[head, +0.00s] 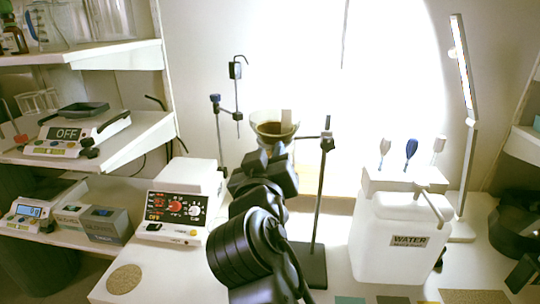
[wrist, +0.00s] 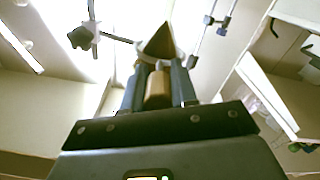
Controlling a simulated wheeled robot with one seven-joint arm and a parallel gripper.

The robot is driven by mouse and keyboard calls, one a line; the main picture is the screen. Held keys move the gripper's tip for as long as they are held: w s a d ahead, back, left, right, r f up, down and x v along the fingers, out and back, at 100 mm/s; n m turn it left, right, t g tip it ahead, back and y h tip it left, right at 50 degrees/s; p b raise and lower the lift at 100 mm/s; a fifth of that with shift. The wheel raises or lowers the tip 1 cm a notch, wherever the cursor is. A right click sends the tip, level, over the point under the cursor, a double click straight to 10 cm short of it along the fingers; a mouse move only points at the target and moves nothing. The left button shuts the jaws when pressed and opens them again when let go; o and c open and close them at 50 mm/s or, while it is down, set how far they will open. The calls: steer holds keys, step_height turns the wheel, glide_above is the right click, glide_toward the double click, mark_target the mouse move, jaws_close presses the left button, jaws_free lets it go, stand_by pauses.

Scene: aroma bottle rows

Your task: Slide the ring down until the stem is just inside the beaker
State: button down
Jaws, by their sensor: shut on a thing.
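A glass funnel (head: 272,128) with brown contents sits at the ring on a dark stand rod (head: 320,185). The ring's side clamp (head: 327,141) is on that rod. In the wrist view the funnel is a brown cone (wrist: 158,43), with the ring arm (wrist: 116,38) running left to the clamp (wrist: 81,38). My gripper (head: 268,153) is in front of and just below the funnel. In the wrist view my gripper (wrist: 158,72) is shut on a tan block (wrist: 158,90) in front of the cone. The stem and beaker cannot be made out; my arm hides the space below.
The stand base (head: 308,268) is right of my arm. A white WATER container (head: 395,245) stands farther right, and a hotplate-like device with knobs (head: 175,208) stands left. Another thin stand (head: 219,130) with clamps is behind left.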

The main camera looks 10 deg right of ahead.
step_height(320, 180, down, 18)
steer(key=b, duration=1.6)
steer(key=shift+a+f, duration=0.15)
steer(key=shift+f, duration=0.1)
steer(key=c, duration=0.9)
jaws_free()
steer(key=shift+s, duration=0.1)
steer(key=v, duration=0.7)
steer(key=shift+s, duration=0.3)
